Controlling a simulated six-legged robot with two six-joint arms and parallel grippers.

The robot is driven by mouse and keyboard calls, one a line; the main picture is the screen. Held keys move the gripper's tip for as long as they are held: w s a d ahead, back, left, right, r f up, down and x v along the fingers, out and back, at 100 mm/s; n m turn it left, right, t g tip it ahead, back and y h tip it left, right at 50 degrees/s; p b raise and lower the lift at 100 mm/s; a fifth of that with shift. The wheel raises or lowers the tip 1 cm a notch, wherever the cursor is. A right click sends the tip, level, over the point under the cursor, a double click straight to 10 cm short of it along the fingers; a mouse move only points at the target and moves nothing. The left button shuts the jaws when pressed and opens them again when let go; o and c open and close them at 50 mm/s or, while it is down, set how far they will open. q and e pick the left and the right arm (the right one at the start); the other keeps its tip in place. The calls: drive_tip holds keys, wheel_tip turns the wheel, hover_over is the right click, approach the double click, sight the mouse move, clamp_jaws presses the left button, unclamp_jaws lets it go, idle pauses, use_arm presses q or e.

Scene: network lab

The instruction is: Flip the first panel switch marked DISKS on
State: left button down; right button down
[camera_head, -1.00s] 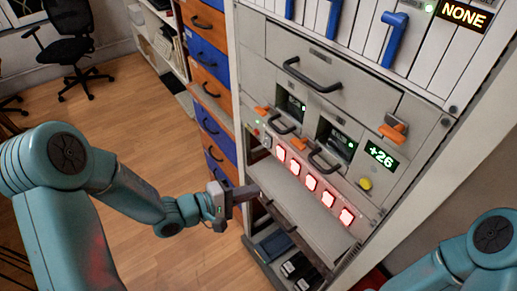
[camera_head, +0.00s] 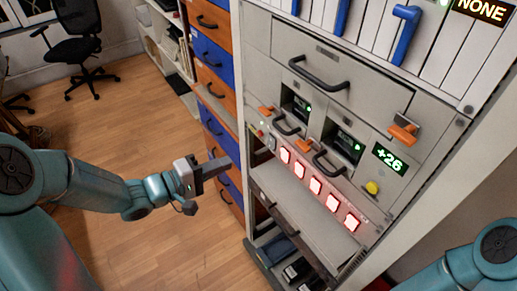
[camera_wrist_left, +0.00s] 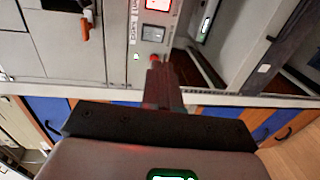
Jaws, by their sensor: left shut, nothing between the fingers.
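The switch panel is a slanted strip on the grey rack, with a row of red-lit square switches (camera_head: 316,186). At its left end is a small grey rocker switch (camera_head: 271,143), larger in the left wrist view (camera_wrist_left: 153,33), with a red button (camera_wrist_left: 155,58) beside it. The lettering is too small to read, so I cannot tell which switch is marked DISKS. My left gripper (camera_head: 225,163) is shut and empty, left of the panel's left end and apart from it in the head view. In the wrist view its fingers (camera_wrist_left: 165,78) point toward the red button. My right gripper is out of view.
Orange latches (camera_head: 403,131), dark handles and a yellow button (camera_head: 372,187) sit on the rack around the panel. An open shelf (camera_head: 310,218) lies below. Blue and orange drawers (camera_head: 219,130) stand left of the rack.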

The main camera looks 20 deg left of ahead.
sight(269, 146)
use_arm(q)
drive_tip(key=p+x, duration=0.1)
drive_tip(key=x, duration=1)
drive_tip(key=shift+w+d+p, duration=0.15)
drive_tip(key=shift+p, duration=0.15)
drive_tip(key=shift+w, duration=0.15)
drive_tip(key=shift+f, duration=0.1)
